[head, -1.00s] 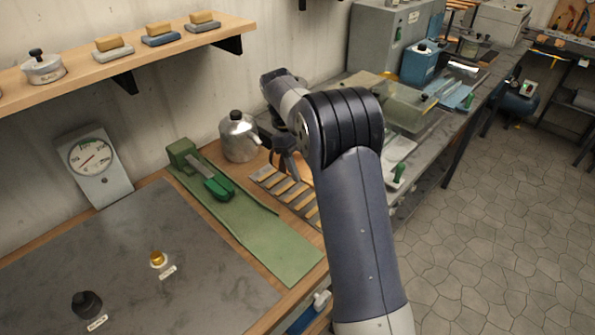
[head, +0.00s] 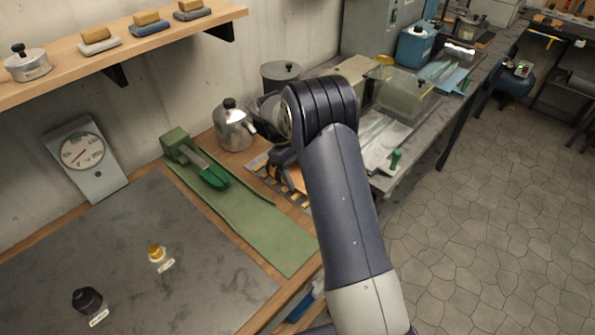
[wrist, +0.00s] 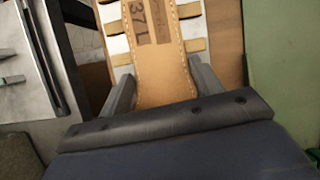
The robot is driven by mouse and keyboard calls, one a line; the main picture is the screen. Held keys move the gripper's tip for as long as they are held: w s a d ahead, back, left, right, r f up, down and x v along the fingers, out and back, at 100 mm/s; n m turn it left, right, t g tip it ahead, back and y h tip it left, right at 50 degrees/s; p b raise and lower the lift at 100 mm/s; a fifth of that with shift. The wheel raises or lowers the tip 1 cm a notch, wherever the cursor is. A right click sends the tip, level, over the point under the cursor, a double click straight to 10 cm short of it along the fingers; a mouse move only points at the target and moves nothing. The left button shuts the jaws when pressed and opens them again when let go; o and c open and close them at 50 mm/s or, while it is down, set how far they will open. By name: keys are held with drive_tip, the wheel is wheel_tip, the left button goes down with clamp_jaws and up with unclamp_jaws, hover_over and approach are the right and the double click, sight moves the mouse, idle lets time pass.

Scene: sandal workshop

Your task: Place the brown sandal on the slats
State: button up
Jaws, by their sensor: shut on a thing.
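The brown sandal (wrist: 160,55) shows in the wrist view as a tan leather sole with stitched edges and dark markings. My gripper (wrist: 163,88) is shut on it, one finger at each side of its narrow part. The slats (wrist: 191,46) show on both sides of the sandal, beneath it. In the head view my gripper (head: 282,170) is low over the slatted rack (head: 257,163), and a strip of brown shows beside it. My arm hides much of the rack. Whether the sandal touches the slats I cannot tell.
A grey pot (head: 281,75) stands farther back. A grey bench with clear panels (head: 405,95) is to the right.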

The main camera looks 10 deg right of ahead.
drive_tip(key=o, duration=1.3)
drive_tip(key=b+v, duration=0.1)
drive_tip(key=v, duration=1.1)
drive_tip(key=shift+r+b, duration=0.1)
drive_tip(key=shift+b, duration=0.25)
